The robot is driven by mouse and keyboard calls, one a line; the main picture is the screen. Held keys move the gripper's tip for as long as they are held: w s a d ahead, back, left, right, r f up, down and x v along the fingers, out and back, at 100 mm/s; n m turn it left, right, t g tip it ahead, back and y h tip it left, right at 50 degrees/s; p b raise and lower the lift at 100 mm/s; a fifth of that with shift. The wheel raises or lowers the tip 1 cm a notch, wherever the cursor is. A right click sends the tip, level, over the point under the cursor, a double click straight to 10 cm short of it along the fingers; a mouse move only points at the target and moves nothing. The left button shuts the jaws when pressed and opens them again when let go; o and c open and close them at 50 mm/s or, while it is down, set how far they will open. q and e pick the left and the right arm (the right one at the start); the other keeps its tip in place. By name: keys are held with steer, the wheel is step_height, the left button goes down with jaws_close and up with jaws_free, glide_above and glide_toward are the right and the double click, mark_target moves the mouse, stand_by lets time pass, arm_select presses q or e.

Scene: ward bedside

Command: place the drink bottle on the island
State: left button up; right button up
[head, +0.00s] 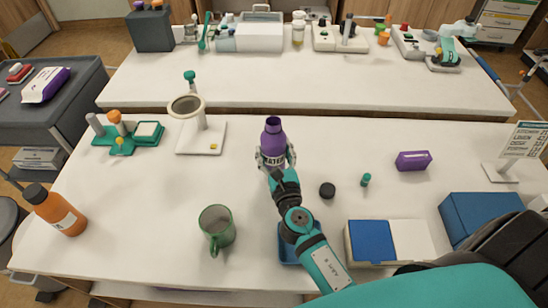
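A second white table (300,80) lies behind. My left gripper is not in view.
A green mug (217,228), a black round piece (327,190), a purple box (413,161), blue-and-white boxes (372,240) and a sign stand (500,172) are on the near table. Equipment lines the far table's back edge; its front strip is clear.

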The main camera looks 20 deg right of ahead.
mark_target(274, 160)
steer(key=shift+w+f+b, duration=0.1)
steer(key=shift+f+b, duration=1.15)
steer(key=shift+f, duration=0.45)
steer(key=shift+f, duration=0.15)
steer(key=o, duration=1.4)
